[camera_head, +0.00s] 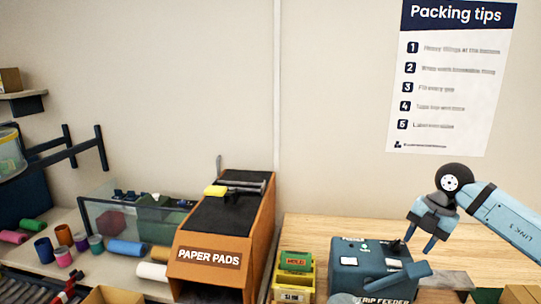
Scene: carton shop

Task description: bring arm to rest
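My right arm (505,218) comes in from the right edge, a light blue link ending in a dark round wrist joint. My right gripper (419,244) points down and to the left, its two blue fingers apart with nothing visible between them. It is in front of the wall, above the right side of the dark blue strip feeder (372,262); whether it touches the feeder's black knob I cannot tell. My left gripper is not in view.
An orange paper pads dispenser (259,240) stands mid-table. A yellow bin (293,296) sits between it and the feeder. Coloured rolls and cups, including a blue roll (128,248), lie at left. Bare wooden tabletop (310,228) shows behind the feeder. A packing tips poster (452,80) hangs above.

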